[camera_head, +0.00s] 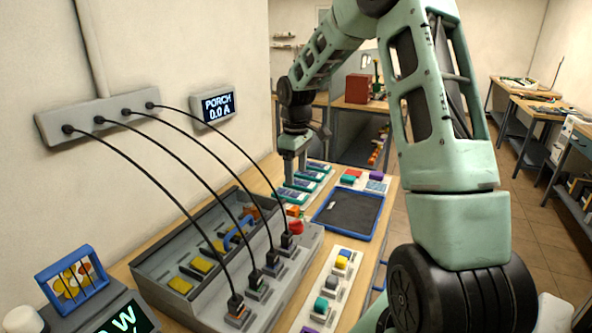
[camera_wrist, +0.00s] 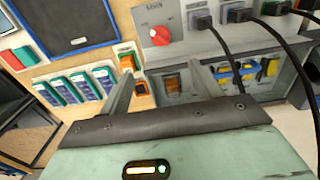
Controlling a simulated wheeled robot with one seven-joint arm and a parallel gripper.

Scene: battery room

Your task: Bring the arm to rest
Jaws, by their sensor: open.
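My arm arches over the bench from the right in the head view. My gripper (camera_head: 292,166) points down at the bench's far part, by the row of teal-and-white packs (camera_head: 313,176). In the wrist view my gripper (camera_wrist: 158,82) has its two fingers apart, with nothing held between them. The packs (camera_wrist: 78,86) lie left of the fingers there, and a grey panel with a red knob (camera_wrist: 160,36) is beyond them. The exact height of the fingertips above the bench is hard to tell.
A grey case with plugged black cables (camera_head: 170,262) stands against the wall. A blue-rimmed dark tray (camera_head: 348,213) lies right of it. A strip with coloured blocks (camera_head: 325,297) is nearer. A wall display (camera_head: 217,107) reads PORCH 0.0 A. Open floor (camera_head: 530,215) lies to the right.

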